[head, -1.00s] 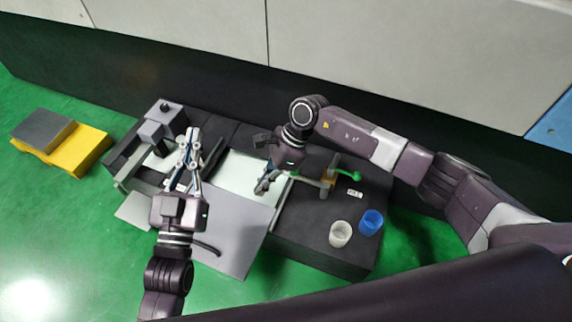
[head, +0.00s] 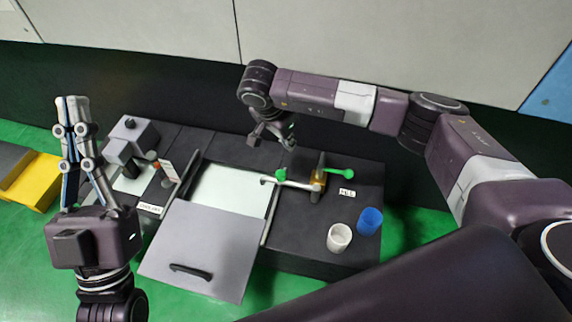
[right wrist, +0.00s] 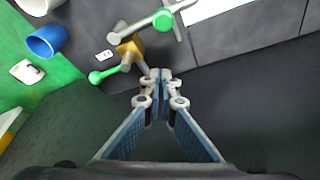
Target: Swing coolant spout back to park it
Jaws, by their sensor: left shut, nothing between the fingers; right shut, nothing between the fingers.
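The coolant spout (head: 298,184) is a grey tube reaching left from a brass block (head: 318,178) to the right edge of the light tank. A green knob (head: 281,174) sits near its free end. A lever with a green end (head: 345,174) points right from the block. In the right wrist view the spout (right wrist: 145,27), green knob (right wrist: 163,20) and block (right wrist: 130,47) lie beyond my fingers. My right gripper (head: 270,140) is shut and empty, behind the spout and apart from it; its shut fingertips show in the wrist view (right wrist: 159,76). My left gripper (head: 72,102) is shut and empty, raised at far left.
A white cup (head: 339,238) and a blue cup (head: 369,221) stand at the bench's front right. A small label (head: 347,193) lies near the block. A grey panel (head: 205,240) with a black handle lies before the tank (head: 235,190). A grey machine head (head: 132,135) stands left.

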